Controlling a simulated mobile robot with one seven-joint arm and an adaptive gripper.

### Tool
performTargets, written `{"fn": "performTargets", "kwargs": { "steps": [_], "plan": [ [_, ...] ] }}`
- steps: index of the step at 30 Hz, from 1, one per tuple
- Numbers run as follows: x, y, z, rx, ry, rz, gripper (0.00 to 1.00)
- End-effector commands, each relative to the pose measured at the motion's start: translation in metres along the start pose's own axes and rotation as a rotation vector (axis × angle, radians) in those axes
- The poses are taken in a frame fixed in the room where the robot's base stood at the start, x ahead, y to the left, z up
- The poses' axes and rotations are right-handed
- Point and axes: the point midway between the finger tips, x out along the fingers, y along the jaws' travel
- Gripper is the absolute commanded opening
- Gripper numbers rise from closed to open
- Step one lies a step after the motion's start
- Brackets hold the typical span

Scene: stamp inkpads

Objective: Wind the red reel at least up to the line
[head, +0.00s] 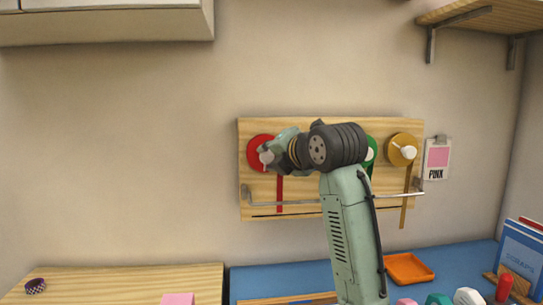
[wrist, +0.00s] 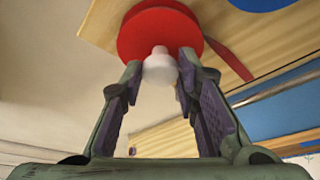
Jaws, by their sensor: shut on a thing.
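The red reel (head: 258,143) is on the left of a wooden board (head: 310,127) on the wall. Its red ribbon (head: 280,194) hangs down past a metal rail; in the wrist view it runs off to the right (wrist: 228,58). A white knob (wrist: 160,68) sticks out from the red disc (wrist: 152,30). My gripper (wrist: 161,78) is shut on this knob, a finger on each side. In the head view my gripper (head: 270,152) covers part of the reel. A dark line (head: 285,215) runs along the board's lower part, below the rail.
A green reel (head: 372,150), partly hidden by my arm, and a yellow reel (head: 397,143) with its ribbon (head: 404,210) are to the right. The metal rail (head: 300,202) crosses below the reels. An orange tray (head: 408,268) sits below.

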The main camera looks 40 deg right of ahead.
Motion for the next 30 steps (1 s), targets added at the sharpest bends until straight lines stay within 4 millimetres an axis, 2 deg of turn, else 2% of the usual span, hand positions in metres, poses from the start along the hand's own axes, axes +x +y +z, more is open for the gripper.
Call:
{"fn": "performTargets", "kwargs": {
  "steps": [5, 6, 15, 25, 30],
  "plan": [
    [0.000, 0.000, 0.000, 0.000, -0.001, 0.000, 0.01],
    [0.000, 0.000, 0.000, 0.001, -0.001, 0.000, 0.29],
    [0.000, 0.000, 0.000, 0.001, -0.001, 0.000, 0.49],
    [-0.002, 0.000, 0.000, 0.001, -0.001, 0.001, 0.49],
    [-0.022, 0.000, 0.001, 0.000, -0.003, 0.001, 0.49]
  ]
}}
